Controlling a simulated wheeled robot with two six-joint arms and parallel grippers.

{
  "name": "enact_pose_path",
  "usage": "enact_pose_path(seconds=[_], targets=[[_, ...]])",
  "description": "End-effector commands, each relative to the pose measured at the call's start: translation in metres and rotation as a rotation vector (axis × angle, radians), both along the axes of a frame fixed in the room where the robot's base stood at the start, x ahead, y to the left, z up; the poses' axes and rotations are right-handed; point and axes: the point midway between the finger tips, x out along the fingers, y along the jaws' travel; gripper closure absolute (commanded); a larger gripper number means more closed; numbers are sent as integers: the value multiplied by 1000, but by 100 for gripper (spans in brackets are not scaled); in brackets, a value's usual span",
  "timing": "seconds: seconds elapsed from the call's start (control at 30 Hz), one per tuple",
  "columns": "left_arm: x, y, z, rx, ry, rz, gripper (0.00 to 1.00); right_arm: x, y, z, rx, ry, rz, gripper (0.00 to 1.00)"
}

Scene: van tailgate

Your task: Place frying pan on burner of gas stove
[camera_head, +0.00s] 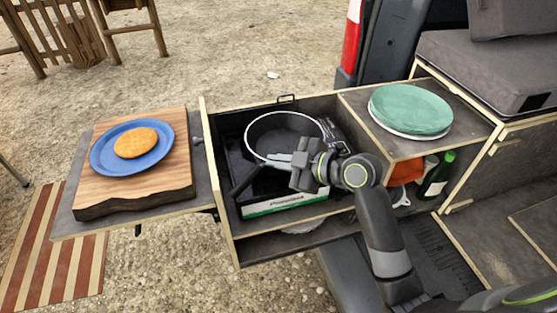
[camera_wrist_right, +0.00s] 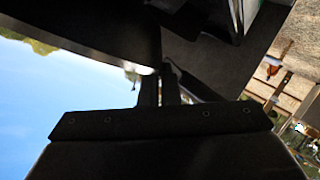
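The frying pan (camera_head: 287,122) is black with a bright rim and is over the gas stove (camera_head: 240,150) in the pulled-out drawer. Its dark handle (camera_head: 245,181) points to the lower left. The stove is black with a green and white front strip; the pan hides its burner. My right gripper (camera_head: 277,158) is at the pan's near side, where handle and rim meet. In the right wrist view its fingers (camera_wrist_right: 159,90) are close together at the edge of the dark pan (camera_wrist_right: 85,35). They look shut on it. Contact between pan and burner is hidden. My left gripper is not in view.
A cutting board (camera_head: 135,190) with a blue plate (camera_head: 105,160) and a round orange-brown food (camera_head: 136,143) is on the left leaf. Green plates (camera_head: 411,108) sit on the right shelf, above a green bottle (camera_head: 436,176). Drawer walls (camera_head: 218,190) surround the stove.

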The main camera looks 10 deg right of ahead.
Motion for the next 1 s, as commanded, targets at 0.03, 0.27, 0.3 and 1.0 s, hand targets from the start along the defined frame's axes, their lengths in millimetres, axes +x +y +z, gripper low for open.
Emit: enact_pose_path(seconds=[0.03,0.27,0.3,1.0], targets=[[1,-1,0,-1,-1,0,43,0,0,2,1,-5,1,100],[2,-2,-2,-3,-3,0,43,0,0,-2,-1,0,-1,82],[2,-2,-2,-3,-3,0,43,0,0,-2,-1,0,-1,77],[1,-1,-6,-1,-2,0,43,-28,-31,13,-7,-2,-3,76]])
